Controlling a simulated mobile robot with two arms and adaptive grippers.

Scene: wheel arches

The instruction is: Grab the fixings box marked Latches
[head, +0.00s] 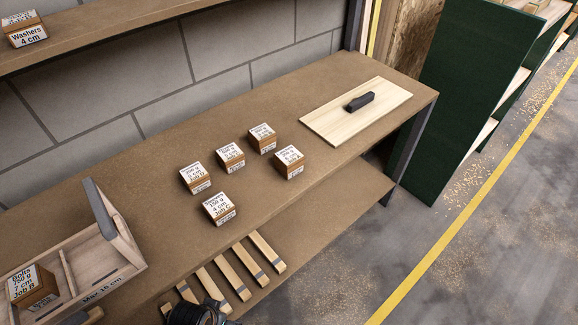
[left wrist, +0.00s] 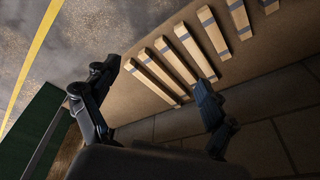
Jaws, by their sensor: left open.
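Several small brown boxes with white labels stand in a cluster on the workbench in the head view: a back one (head: 262,138), a right one (head: 289,162), a middle one (head: 230,156), a left one (head: 195,178) and a front one (head: 220,208). My left gripper (left wrist: 155,80) is open and empty in the left wrist view, near wooden strips on the lower shelf. A dark part of my arm shows at the head view's bottom edge.
A wooden tray (head: 125,283) with an upright handle holds a Bolts box (head: 32,286) at left. Wooden strips (head: 233,278) lie below the bench edge. A Washers box (head: 24,30) is on the upper shelf.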

